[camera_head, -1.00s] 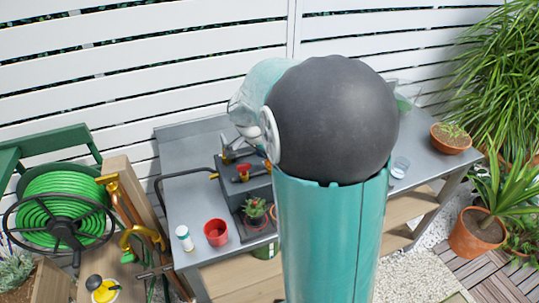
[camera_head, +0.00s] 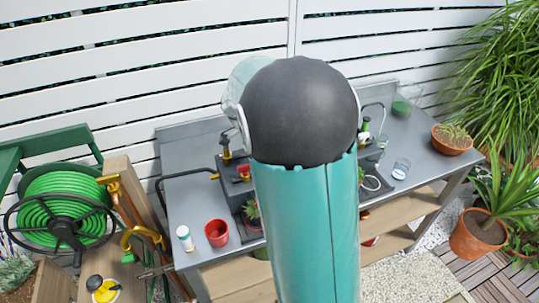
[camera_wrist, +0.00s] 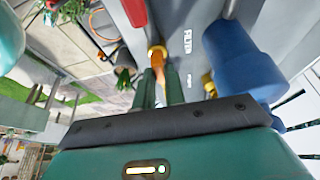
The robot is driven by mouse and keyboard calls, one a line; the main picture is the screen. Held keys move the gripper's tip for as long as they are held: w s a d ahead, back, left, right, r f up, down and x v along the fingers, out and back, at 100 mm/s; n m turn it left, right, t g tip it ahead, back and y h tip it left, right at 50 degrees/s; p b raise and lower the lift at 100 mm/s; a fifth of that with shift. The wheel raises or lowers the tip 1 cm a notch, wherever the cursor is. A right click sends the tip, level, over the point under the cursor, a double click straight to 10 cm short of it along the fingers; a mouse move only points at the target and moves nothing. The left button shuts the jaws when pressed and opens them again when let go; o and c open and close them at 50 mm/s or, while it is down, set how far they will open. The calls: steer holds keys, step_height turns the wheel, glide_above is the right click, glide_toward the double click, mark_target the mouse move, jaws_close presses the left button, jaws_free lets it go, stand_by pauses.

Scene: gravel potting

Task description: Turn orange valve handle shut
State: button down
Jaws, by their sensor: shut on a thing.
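The lower part of the handle is hidden between the fingers. In the head view my own arm covers the middle of the bench, so neither the fingers nor the orange handle can be made out there.
In the wrist view, a blue rounded part (camera_wrist: 240,62) sits close right of the fingers and a red part (camera_wrist: 135,12) upper left. On the grey bench (camera_head: 185,205) stand a red pot (camera_head: 216,233), a white bottle (camera_head: 185,238) and a glass (camera_head: 401,168).

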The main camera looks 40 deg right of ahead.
steer(key=c, duration=1.5)
jaws_free()
steer(key=shift+o, duration=0.2)
steer(key=v, duration=1.4)
